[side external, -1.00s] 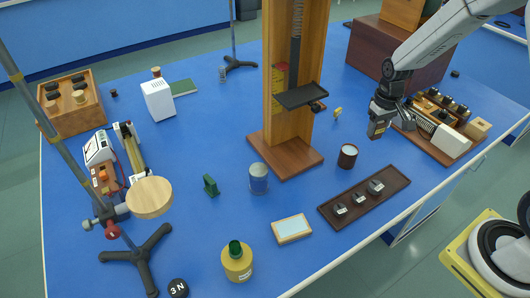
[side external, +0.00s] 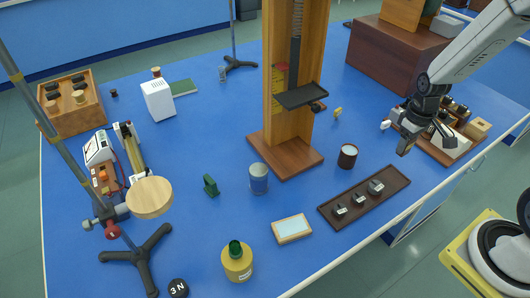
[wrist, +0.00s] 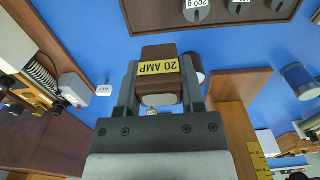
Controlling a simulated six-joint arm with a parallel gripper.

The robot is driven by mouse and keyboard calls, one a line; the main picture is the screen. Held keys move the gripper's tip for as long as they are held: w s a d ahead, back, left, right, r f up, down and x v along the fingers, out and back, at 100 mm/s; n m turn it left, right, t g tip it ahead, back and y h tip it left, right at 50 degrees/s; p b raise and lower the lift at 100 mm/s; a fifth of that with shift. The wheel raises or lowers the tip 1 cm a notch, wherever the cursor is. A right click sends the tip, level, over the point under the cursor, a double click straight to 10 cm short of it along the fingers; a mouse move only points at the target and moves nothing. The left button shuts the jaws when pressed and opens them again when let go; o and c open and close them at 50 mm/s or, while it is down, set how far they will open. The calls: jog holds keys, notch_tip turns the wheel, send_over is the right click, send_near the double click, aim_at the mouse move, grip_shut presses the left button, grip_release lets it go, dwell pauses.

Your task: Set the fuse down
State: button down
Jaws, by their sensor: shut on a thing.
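My gripper (side external: 405,146) is shut on the fuse, a brown block with a yellow "20 AMP" label. In the wrist view the fuse (wrist: 160,72) sits between the two fingers, its label facing the camera. In the side external view my gripper hangs at the right of the blue bench, in front of the wooden apparatus board (side external: 436,158). The fuse looks held above the bench, but the exact gap cannot be told. My gripper hides part of the board.
A dark tray (side external: 376,204) with several weights lies to the left and nearer. A brown cup (side external: 347,157) and a tall wooden stand (side external: 286,157) are further left. A large brown box (side external: 390,62) stands behind.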

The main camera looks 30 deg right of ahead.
jog(key=w+d+f, duration=0.3)
jog(key=w+f, duration=0.1)
jog(key=w, duration=0.4)
send_near(366, 153)
jog(key=shift+s+a+f, duration=0.1)
jog(key=shift+s+f, duration=0.5)
jog(key=shift+s, duration=0.1)
jog(key=shift+w+f, duration=0.45)
jog(key=shift+f, duration=0.05)
jog(key=shift+w+d+f, duration=0.2)
jog(key=shift+w+f, duration=0.05)
jog(key=shift+f, duration=1.55)
jog(key=shift+f, duration=0.15)
jog(key=shift+c, duration=1)
grip_release()
